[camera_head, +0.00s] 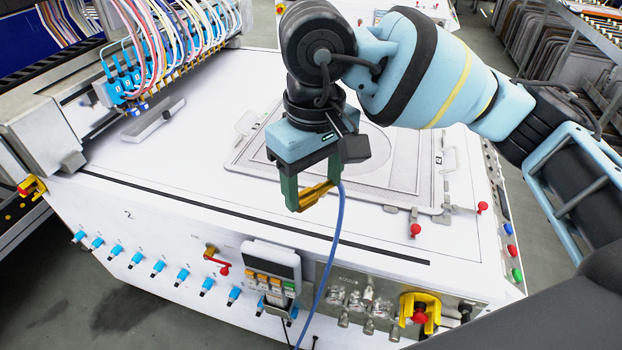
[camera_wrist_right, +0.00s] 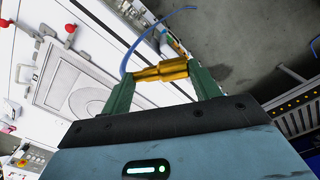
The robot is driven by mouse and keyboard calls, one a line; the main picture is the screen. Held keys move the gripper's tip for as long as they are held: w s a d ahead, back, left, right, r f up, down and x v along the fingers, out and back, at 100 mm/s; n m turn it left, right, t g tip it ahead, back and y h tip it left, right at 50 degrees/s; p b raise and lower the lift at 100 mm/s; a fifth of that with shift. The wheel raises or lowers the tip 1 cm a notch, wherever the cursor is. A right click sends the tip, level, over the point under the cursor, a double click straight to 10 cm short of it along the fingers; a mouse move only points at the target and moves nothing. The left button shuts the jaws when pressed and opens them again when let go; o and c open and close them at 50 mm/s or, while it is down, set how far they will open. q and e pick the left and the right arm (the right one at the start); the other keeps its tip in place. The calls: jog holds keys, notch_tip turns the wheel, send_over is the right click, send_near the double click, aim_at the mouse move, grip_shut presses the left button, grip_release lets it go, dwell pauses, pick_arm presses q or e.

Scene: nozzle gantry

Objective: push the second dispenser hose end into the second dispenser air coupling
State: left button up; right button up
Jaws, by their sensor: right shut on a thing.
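My right gripper (camera_head: 313,196) is above the front part of the white machine table. It is shut on a brass-coloured hose end (camera_head: 318,193), with a finger on each side. In the right wrist view the brass hose end (camera_wrist_right: 163,71) lies crosswise between the green fingers of the right gripper (camera_wrist_right: 165,82). A blue hose (camera_head: 336,235) hangs from the hose end down past the table's front edge. Blue couplings (camera_head: 158,267) sit in a row along the front face, and silver fittings (camera_head: 352,300) sit further right. I cannot tell which is the second dispenser air coupling. My left gripper is not in view.
A control box with coloured buttons (camera_head: 271,266) and a red lever (camera_head: 219,266) stick out of the front face. A yellow-red stop switch (camera_head: 420,312) is at the lower right. Blue nozzles with many hoses (camera_head: 130,75) hang at the back left. The table's left part is mostly clear.

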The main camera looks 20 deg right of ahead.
jog(key=w+a+m, duration=0.4)
jog(key=w+a, duration=0.4)
jog(key=a, duration=0.3)
jog(key=shift+a+m, duration=0.15)
jog(key=shift+m, duration=0.15)
jog(key=s+d+f, duration=0.3)
jog(key=d+f, duration=0.2)
jog(key=d, duration=0.5)
jog(key=s+d+f, duration=0.3)
jog(key=d+f, duration=0.2)
jog(key=d, duration=0.6)
jog(key=shift+d, duration=0.25)
